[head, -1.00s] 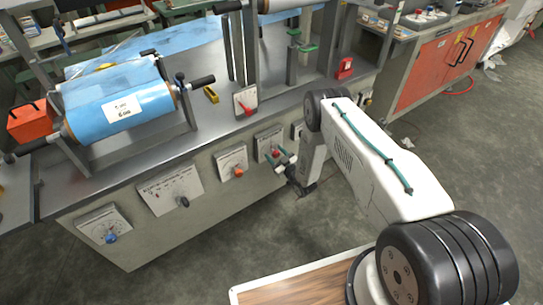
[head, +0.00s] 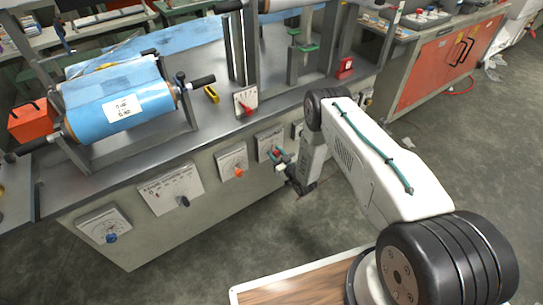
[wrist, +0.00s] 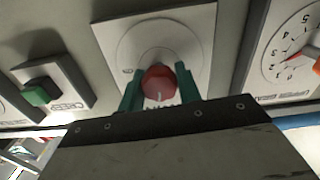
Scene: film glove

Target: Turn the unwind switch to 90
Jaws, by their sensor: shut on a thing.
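A red knob (wrist: 159,84) sits on a white plate (wrist: 187,30) on the machine's front panel, with a short pale mark on its face. My gripper (wrist: 159,90) is shut on the red knob, one green finger on each side. In the head view my gripper (head: 277,157) is at the same plate (head: 268,140), right of the orange-knob dial. The gripper and arm hide part of this plate. I cannot read the plate's lettering, so I cannot tell from it whether this is the unwind switch.
An orange-knob dial (head: 232,160) is close on the left in the head view. A grey-knob plate (head: 171,188) and blue-knob dial (head: 104,223) lie farther left. A green button (wrist: 38,92) is beside my gripper in the wrist view. The floor before the panel is clear.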

